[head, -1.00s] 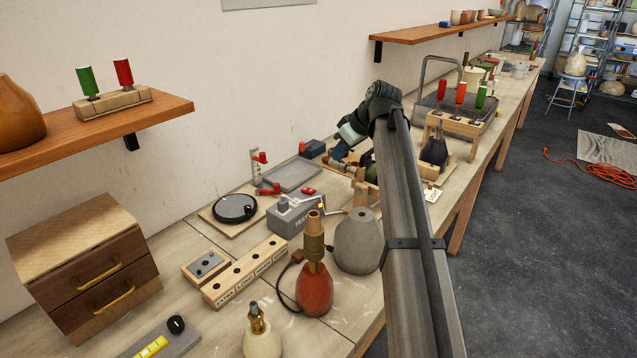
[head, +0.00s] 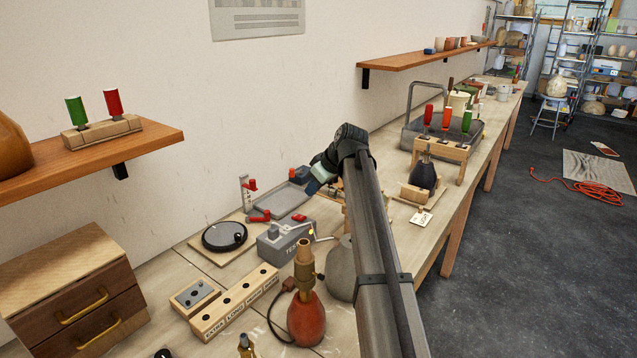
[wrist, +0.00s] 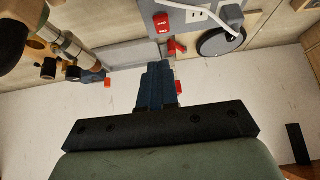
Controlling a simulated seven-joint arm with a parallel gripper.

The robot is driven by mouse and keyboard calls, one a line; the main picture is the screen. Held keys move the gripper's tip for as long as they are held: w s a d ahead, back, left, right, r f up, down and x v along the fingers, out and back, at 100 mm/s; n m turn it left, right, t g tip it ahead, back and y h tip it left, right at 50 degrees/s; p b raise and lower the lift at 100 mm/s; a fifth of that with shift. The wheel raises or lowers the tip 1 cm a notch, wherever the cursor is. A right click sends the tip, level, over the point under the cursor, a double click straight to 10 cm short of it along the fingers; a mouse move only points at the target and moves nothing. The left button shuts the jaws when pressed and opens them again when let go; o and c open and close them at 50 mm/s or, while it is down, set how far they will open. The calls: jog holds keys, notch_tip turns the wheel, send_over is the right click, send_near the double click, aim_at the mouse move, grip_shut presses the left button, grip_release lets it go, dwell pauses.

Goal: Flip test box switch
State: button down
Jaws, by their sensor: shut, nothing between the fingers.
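The grey test box (head: 284,240) stands on the bench, left of my arm in the head view. In the wrist view it is at the top edge (wrist: 205,12), partly cut off, with outlet slots and a white cord. A red rocker switch (wrist: 163,22) shows at its corner; it appears as a small red patch in the head view (head: 299,217). My gripper (wrist: 157,70) is shut and empty, its blue fingers apart from the switch, which is beyond the tips. In the head view my gripper (head: 317,186) is beyond the test box, partly hidden by my arm.
A round black disc (head: 224,236), red clamps (head: 259,216) and a grey tray (head: 276,200) lie near the test box. A grey lamp base (head: 341,268) and a red lamp base (head: 306,319) stand in front. The wall is behind the bench.

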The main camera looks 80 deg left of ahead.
aim_at(310, 223)
jog(key=x, duration=0.4)
jog(key=shift+s+a+f, duration=0.15)
jog(key=shift+f, duration=0.15)
jog(key=f, duration=0.3)
jog(key=shift+d, duration=0.25)
jog(key=shift+w+f, duration=0.3)
jog(key=shift+f, duration=0.1)
jog(key=shift+d, duration=0.1)
jog(key=shift+w+d+f+g+y, duration=0.3)
jog(key=shift+f+g+y, duration=0.1)
jog(key=shift+f, duration=0.35)
jog(key=shift+s+a, duration=0.1)
jog(key=shift+a, duration=0.05)
jog(key=shift+r, duration=0.25)
